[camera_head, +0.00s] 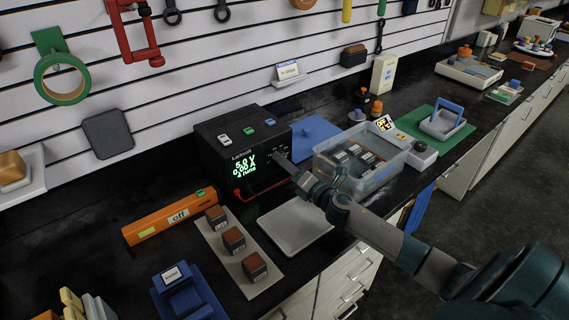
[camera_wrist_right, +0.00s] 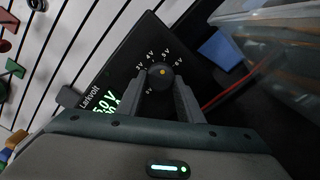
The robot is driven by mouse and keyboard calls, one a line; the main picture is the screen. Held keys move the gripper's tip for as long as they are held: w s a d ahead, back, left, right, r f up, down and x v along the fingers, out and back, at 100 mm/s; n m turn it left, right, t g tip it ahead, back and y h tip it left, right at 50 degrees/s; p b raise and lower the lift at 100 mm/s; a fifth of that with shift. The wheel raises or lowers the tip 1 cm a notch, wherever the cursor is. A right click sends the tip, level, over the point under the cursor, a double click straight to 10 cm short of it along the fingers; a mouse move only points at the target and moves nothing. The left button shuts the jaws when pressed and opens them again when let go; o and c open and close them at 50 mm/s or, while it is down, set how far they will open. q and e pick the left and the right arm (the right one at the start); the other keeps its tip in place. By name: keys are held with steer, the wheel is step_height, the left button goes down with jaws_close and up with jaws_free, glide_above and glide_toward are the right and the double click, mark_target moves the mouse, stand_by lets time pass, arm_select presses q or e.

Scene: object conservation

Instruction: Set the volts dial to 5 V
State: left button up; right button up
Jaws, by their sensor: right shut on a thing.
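The black power supply (camera_head: 222,142) stands on the dark bench against the slatted wall. Its green display (camera_head: 245,165) reads 5.0 V, with 0.00 A and a runs line below. The round dark volts dial (camera_wrist_right: 161,73), with a yellow dot, shows in the right wrist view among white volt marks. My right gripper (camera_head: 284,163) reaches the front of the supply from the right. In the wrist view its fingers are shut on the dial, one on each side. The fingers hide the dial in the head view. My left gripper is not in view.
A clear bin (camera_head: 374,182) with dark items stands right of the supply, close to my right wrist. A grey tray (camera_head: 296,229) lies below the wrist. An orange bar marked off (camera_head: 168,217) and a strip with several dark blocks (camera_head: 260,288) lie to the left.

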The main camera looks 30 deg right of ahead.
steer(key=o, duration=1.1)
steer(key=shift+c, duration=0.2)
steer(key=shift+s, duration=0.2)
steer(key=s+b, duration=0.1)
steer(key=s, duration=0.3)
steer(key=s+b, duration=0.1)
steer(key=s, duration=0.3)
steer(key=s+d+b, duration=0.1)
steer(key=s+b, duration=0.1)
steer(key=s, duration=0.3)
steer(key=shift+f, duration=0.2)
steer(key=shift+s+d+r+b, duration=0.1)
steer(key=shift+s+b, duration=0.1)
steer(key=shift+s, duration=0.8)
steer(key=shift+s+d+r+b, duration=0.1)
steer(key=shift+s+b, duration=0.1)
steer(key=shift+s, duration=0.8)
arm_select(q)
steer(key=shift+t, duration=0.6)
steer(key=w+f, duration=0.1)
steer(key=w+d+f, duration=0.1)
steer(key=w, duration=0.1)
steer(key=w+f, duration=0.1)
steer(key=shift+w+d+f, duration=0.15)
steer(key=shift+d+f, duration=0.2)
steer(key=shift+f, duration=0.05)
